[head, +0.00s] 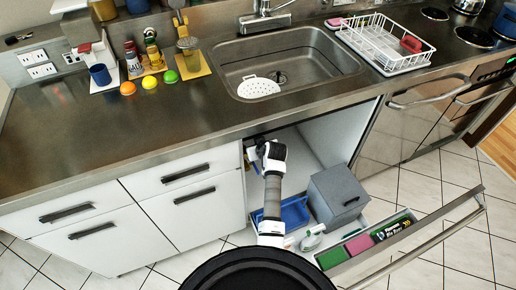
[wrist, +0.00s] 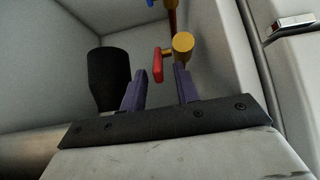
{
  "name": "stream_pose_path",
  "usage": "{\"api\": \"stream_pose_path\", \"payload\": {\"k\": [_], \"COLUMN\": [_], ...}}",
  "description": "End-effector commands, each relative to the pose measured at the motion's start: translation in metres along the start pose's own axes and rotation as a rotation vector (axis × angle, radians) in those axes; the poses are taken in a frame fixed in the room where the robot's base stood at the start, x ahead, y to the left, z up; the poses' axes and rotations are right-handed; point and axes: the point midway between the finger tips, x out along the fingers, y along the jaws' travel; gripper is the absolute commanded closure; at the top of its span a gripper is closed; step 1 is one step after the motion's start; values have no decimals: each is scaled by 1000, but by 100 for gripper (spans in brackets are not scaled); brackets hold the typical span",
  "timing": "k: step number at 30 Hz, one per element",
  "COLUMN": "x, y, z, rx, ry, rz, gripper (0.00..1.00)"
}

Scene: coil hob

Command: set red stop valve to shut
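The red stop valve shows in the wrist view as a red handle (wrist: 158,65) joined to a brass-yellow body (wrist: 183,46) on a pipe inside the cabinet. My gripper (wrist: 159,73) is open, with its two dark fingers apart. The red handle appears between the fingertips, seemingly just beyond them; I cannot tell whether they touch it. The brass body is beyond the right finger. In the head view my arm reaches into the open cabinet under the sink, and the valve is hidden there.
A black cylinder (wrist: 109,78) stands left of the fingers, and a blue part (wrist: 150,3) shows above. A grey box (head: 338,195) and a blue bin (head: 293,212) sit low in the cabinet opening.

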Motion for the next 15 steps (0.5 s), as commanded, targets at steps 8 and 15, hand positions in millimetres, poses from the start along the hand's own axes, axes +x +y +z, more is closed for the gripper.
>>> {"api": "stream_pose_path", "payload": {"k": [8,15], "x": [-29,-81], "y": [0,1], "z": [1,0], "rx": [0,0], "ry": [2,4], "rz": [2,3], "gripper": [69,69]}}
